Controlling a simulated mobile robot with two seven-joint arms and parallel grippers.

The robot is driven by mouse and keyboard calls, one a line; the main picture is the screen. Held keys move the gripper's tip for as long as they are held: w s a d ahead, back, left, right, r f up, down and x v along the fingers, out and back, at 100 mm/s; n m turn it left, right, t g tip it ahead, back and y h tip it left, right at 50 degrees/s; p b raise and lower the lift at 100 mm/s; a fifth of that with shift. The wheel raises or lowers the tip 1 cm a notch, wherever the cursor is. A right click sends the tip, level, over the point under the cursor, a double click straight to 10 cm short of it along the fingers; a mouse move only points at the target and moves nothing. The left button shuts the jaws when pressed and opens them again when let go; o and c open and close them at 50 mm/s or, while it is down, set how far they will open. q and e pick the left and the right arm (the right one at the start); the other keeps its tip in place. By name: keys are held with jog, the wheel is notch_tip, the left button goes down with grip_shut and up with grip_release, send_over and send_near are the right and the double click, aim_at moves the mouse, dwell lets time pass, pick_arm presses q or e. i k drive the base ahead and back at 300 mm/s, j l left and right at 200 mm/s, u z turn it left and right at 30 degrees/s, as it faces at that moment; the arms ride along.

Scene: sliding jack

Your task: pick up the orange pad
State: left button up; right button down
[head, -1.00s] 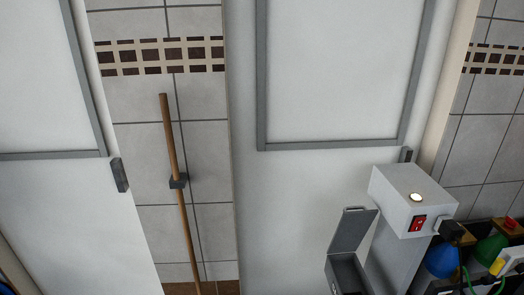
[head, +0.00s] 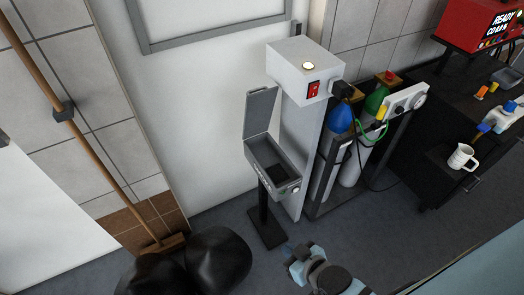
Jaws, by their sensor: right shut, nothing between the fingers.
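A small orange item (head: 481,92) lies on the dark bench at the upper right of the head view. It is too small to tell whether it is the orange pad. My right gripper (head: 290,254) is at the bottom middle, seen from above, shut and empty. It is well to the lower left of the orange item and far from it. My left gripper is not in view.
The dark bench (head: 440,130) also bears a red machine (head: 486,22) and a white mug (head: 462,157). Gas cylinders (head: 340,117), a grey box with an open lid (head: 272,160), black bags (head: 220,258) and a broom (head: 85,145) stand around. Some floor is clear.

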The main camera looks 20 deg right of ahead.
aim_at(479, 96)
jog(key=z, duration=2.25)
